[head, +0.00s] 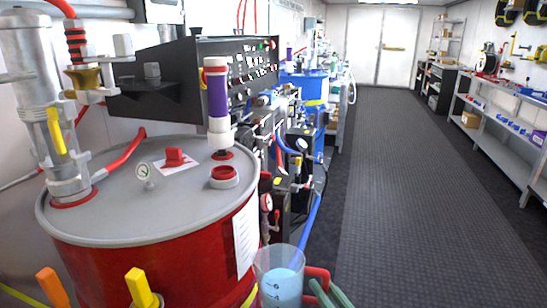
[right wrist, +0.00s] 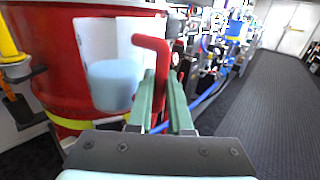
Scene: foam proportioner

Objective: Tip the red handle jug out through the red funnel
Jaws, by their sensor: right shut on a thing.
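The red handle jug (head: 279,283) is clear, with pale bluish liquid in its lower part. It is upright at the bottom of the head view, in front of the red drum. My right gripper (head: 326,293) is shut on its red handle; the right wrist view shows the handle (right wrist: 153,42) between the green fingers (right wrist: 160,98) and the jug (right wrist: 110,75) to their left. On the drum lid, a round red opening with a pale collar (head: 224,176) looks like the red funnel. The jug is lower and nearer than it. My left gripper is not in view.
The red drum (head: 150,270) has a grey lid carrying a gauge (head: 144,171), a red fitting (head: 175,157), a metal pump (head: 50,120) and a purple-and-white cylinder (head: 218,100). A black control panel (head: 235,68) stands behind. The dark floor (head: 420,190) at right is clear.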

